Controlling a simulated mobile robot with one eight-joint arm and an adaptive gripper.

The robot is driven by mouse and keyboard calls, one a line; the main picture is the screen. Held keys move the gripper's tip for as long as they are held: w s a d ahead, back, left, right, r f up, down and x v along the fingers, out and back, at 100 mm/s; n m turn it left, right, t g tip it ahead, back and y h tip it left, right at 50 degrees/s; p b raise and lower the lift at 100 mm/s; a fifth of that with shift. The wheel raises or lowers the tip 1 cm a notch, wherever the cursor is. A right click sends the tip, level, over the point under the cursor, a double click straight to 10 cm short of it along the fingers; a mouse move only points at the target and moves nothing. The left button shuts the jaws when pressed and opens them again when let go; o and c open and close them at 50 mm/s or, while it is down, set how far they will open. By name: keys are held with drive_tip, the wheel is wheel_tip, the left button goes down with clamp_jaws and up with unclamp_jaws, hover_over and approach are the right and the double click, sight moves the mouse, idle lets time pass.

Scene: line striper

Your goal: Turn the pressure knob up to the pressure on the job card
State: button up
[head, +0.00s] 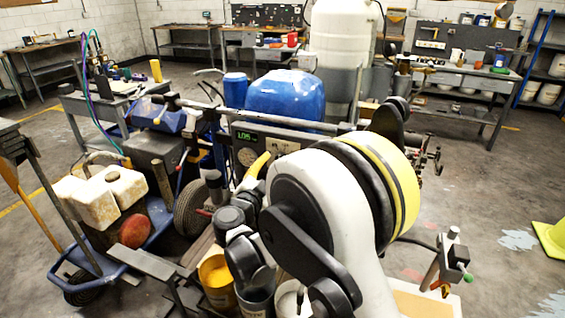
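The line striper's control panel (268,139) faces me near the middle of the head view, below the blue paint tank (286,96). A small green lit display (246,136) is at its upper left; its characters are too small to read surely. I cannot make out the pressure knob or identify a job card. My white and black arm (335,195) fills the lower middle and hides the panel's lower right. I cannot make out my gripper's fingers.
A pale engine unit with a tank (106,192) stands at left. Yellow (216,284) and dark buckets stand below my arm. Workbenches (455,82) line the back. Open floor lies at right.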

drive_tip(key=shift+b+x, duration=0.4)
drive_tip(key=shift+x, duration=1.85)
clamp_jaws()
